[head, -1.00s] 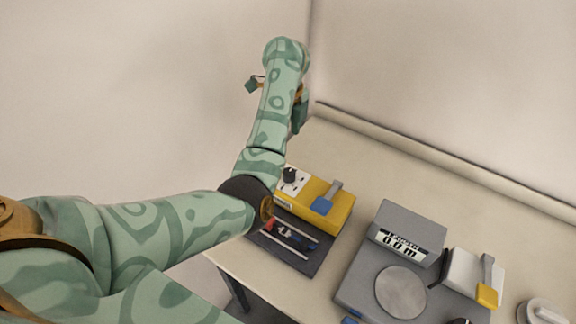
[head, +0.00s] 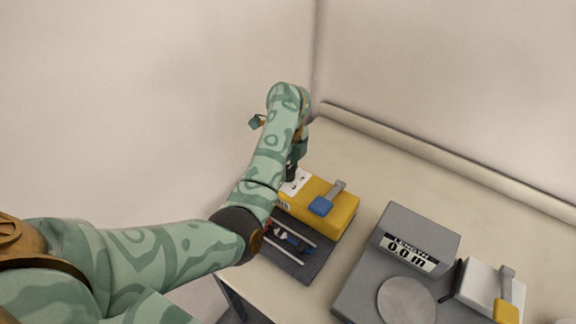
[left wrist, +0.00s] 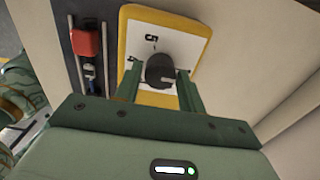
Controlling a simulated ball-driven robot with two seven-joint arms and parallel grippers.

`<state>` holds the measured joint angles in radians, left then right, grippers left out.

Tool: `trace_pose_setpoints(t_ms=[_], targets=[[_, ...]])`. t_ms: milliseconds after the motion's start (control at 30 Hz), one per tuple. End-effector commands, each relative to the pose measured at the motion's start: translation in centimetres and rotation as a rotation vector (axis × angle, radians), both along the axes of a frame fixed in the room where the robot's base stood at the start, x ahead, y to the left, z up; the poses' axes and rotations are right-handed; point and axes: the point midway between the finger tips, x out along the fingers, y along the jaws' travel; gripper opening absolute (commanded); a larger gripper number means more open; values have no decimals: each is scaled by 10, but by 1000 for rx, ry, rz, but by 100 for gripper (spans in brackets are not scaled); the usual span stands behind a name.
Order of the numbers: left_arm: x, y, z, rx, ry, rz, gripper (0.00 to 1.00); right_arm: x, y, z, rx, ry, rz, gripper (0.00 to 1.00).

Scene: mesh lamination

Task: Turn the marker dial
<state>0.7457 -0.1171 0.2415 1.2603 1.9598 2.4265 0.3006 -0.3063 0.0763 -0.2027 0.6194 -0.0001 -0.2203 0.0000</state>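The marker dial is a black knob (left wrist: 160,70) on the white face of a yellow box (left wrist: 194,22). The white face carries printed marks, one of which shows above the knob in the left wrist view. In the head view the yellow box (head: 345,208) stands at the table's left end, and my gripper mostly covers the knob. My left gripper (left wrist: 158,76) is open over the knob, with one finger on each side of it. A gap shows beside the left finger; contact on the right is unclear. My right gripper is not in view.
A blue-tipped lever (head: 322,205) sits on the yellow box. Walls rise behind.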

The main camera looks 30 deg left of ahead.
Motion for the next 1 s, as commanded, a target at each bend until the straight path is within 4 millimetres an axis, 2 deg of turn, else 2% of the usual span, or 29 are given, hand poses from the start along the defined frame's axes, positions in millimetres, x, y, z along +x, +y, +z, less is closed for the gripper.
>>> trace_pose_setpoints(t_ms=[33,100,367,567,1000], targets=[[0,0,0,0,0,0,25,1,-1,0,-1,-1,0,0],[0,0,0,0,0,0,11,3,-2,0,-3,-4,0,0],[0,0,0,0,0,-15,11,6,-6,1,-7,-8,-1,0],[0,-1,2,-1,0,-88,11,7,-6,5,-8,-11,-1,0],[0,-1,3,-2,-1,-460,11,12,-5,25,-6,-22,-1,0]])
